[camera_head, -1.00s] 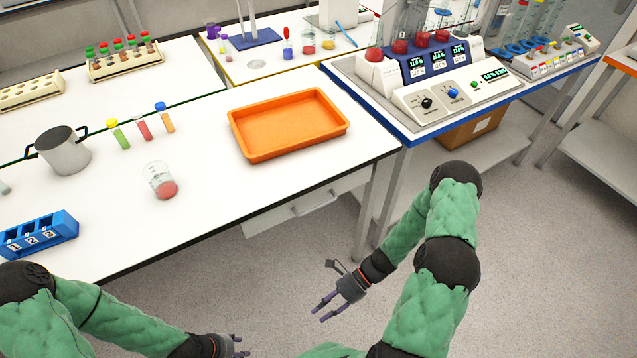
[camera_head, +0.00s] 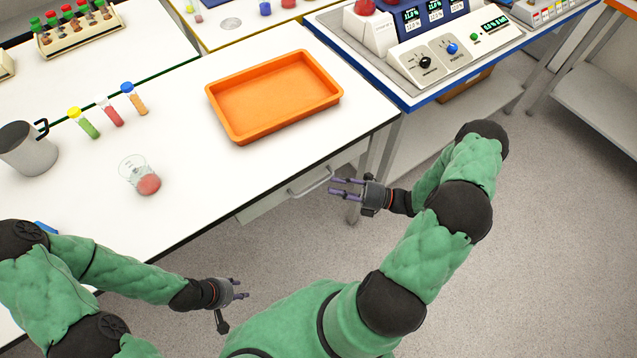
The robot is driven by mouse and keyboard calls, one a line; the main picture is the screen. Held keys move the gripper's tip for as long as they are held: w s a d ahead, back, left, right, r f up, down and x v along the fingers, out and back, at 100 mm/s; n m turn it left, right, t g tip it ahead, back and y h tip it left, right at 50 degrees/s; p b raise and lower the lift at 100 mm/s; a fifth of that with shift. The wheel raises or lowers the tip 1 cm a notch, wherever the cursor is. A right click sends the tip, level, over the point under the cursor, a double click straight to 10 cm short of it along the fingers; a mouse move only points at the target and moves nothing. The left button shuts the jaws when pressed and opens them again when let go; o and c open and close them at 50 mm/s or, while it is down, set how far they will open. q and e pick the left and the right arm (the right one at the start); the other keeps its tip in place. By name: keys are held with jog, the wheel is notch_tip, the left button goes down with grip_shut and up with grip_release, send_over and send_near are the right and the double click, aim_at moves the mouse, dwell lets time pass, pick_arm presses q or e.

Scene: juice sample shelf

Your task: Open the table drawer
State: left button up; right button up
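The table drawer (camera_head: 268,203) is a light grey front under the white table's front edge, and it looks shut. Its bar handle (camera_head: 312,184) sticks out from the front. My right gripper (camera_head: 346,188) is open and empty just right of the handle, its purple fingers pointing left towards it. It looks apart from the handle, though the exact gap in depth is hard to tell. My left gripper (camera_head: 238,289) hangs in front of the table, lower left of the drawer. Its fingers look spread and nothing is between them.
The white table (camera_head: 60,208) carries an orange tray (camera_head: 238,128) above the drawer, a beaker (camera_head: 138,174), a metal pot (camera_head: 28,150) and small capped tubes (camera_head: 110,112). Table legs (camera_head: 370,158) stand right of the drawer. The floor in front is clear.

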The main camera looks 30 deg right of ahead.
aim_at(320, 185)
jog(key=x, duration=0.5)
jog(key=shift+w+a+b, duration=0.2)
jog(key=shift+a+b, duration=0.1)
jog(key=shift+b, duration=0.1)
grip_shut()
